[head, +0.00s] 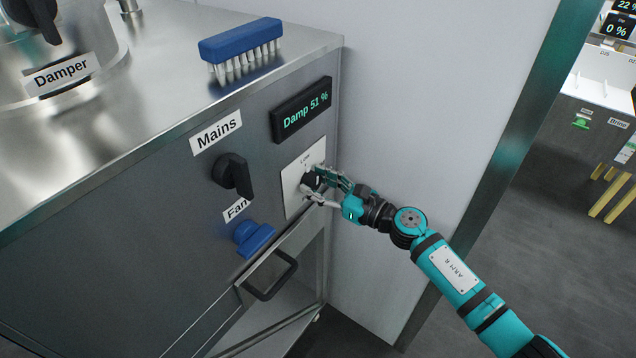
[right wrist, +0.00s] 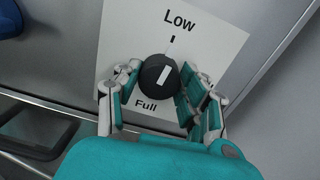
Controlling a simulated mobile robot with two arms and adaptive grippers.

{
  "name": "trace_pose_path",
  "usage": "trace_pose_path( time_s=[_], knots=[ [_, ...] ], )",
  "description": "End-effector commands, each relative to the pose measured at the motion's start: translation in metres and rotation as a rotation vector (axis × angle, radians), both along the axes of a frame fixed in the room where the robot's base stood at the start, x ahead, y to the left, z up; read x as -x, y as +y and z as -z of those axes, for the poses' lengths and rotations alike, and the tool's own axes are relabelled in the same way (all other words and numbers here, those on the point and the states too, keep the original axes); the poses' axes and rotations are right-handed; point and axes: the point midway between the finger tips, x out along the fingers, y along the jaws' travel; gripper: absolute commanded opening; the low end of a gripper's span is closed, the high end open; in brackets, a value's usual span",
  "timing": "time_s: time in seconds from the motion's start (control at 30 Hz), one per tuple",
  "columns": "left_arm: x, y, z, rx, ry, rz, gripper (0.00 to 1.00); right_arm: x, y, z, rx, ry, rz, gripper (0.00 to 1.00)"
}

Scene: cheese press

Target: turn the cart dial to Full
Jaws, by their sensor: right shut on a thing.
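The cart dial is a round black knob with a white mark. It sits on a white plate (right wrist: 120,45) on the front of the steel cart (head: 110,215). In the right wrist view the dial (right wrist: 160,76) has "Low" printed above it and "Full" below it. Its white mark slants, with its upper end toward the upper right. My right gripper (head: 317,186) has its fingers on both sides of the dial and is shut on it. It also shows in the right wrist view (right wrist: 160,96). My left gripper is not in view.
A black Mains knob (head: 233,175) and a blue Fan knob (head: 253,238) are left of the dial. A display (head: 302,109) above reads "Damp 51 %". A door handle (head: 270,277) is below. A blue brush (head: 241,45) lies on top. A white wall stands close at the right.

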Motion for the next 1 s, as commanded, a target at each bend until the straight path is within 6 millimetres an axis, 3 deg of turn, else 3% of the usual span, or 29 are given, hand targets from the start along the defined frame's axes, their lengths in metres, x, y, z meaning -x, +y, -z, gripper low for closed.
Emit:
trace_pose_path(
  time_s=[1.0],
  knots=[
    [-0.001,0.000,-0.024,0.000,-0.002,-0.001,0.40,-0.001,-0.001,0.000,-0.544,0.751,0.001,0.09]
  ],
)
